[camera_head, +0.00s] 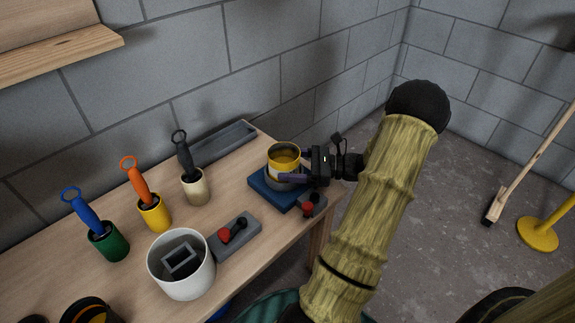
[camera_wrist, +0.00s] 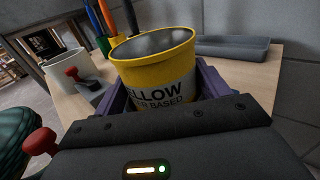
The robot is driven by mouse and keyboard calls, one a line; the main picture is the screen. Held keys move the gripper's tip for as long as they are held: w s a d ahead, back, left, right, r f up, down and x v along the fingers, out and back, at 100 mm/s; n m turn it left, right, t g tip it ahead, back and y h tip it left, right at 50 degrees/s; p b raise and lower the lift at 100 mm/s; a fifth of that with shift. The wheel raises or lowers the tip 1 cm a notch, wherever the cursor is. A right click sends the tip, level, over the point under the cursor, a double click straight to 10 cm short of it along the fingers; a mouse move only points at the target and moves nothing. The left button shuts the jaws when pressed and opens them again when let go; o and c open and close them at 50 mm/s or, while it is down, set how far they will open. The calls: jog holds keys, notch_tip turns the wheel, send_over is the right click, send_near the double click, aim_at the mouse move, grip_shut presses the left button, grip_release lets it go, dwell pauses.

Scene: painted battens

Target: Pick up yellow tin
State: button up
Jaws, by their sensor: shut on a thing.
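The yellow tin (camera_head: 284,157) is at the right end of the wooden table, over a dark blue pad with a grey round base. In the wrist view the yellow tin (camera_wrist: 155,69) is open-topped, with a pale label reading part of "YELLOW" and "BASED", and stands close to upright. My gripper (camera_head: 291,173) reaches in from the right and is shut on the tin, with a purple finger on each side of it. The wrist view also shows the fingers beside the tin. I cannot tell whether the tin still touches what is below it.
Green, yellow and cream pots (camera_head: 155,215) with handled tools stand left on the table. A white bucket (camera_head: 181,280), a grey block with a red knob (camera_head: 236,239) and a long grey tray (camera_head: 222,143) are nearby. A block wall stands behind; a broom (camera_head: 520,180) leans right.

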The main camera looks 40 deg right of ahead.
jog(key=shift+r, duration=0.2)
notch_tip(320, 180, up, 10)
jog(key=p, duration=0.5)
jog(key=shift+f, duration=0.15)
dwell(0.4)
dwell(0.6)
